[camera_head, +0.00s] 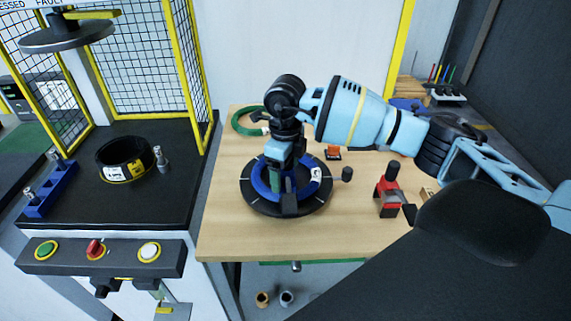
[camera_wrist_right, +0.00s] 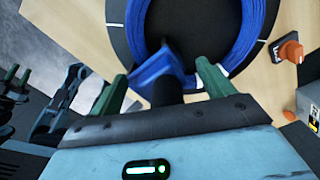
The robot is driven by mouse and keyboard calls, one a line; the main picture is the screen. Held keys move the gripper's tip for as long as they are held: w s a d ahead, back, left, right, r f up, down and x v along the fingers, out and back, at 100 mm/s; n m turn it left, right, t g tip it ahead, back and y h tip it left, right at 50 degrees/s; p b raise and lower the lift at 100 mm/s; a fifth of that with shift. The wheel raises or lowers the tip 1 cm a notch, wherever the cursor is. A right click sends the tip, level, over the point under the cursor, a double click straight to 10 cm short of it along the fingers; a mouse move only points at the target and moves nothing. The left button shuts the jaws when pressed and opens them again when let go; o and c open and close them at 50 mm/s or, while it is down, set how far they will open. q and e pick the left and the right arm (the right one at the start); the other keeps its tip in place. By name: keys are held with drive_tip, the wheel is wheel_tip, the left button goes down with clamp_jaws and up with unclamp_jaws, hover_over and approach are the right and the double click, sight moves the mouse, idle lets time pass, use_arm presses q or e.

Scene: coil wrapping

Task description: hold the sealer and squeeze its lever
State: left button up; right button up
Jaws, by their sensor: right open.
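A red and black hand tool (camera_head: 388,188), the likeliest sealer though I cannot be sure, stands on the right part of the table. My right gripper (camera_head: 283,182) is well to its left, pointing down over the blue coil (camera_head: 262,178) on the black turntable (camera_head: 318,202). In the right wrist view its green fingers (camera_wrist_right: 160,85) are apart. A blue piece with a dark post (camera_wrist_right: 155,68) shows between them; I cannot tell whether it touches them. The blue coil (camera_wrist_right: 240,60) lies just beyond.
The wooden table (camera_head: 235,240) has bare room at the front. An orange item (camera_head: 333,153) lies behind the turntable, and a green ring (camera_head: 243,122) at the back left. A caged machine with a black coil (camera_head: 118,153) and a button console (camera_head: 60,255) stands left.

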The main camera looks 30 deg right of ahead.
drive_tip(key=shift+c, duration=0.4)
drive_tip(key=c, duration=1.2)
drive_tip(key=shift+c, duration=0.7)
drive_tip(key=o, duration=0.8)
drive_tip(key=c, duration=0.7)
drive_tip(key=shift+s+f, duration=0.1)
drive_tip(key=shift+f, duration=0.1)
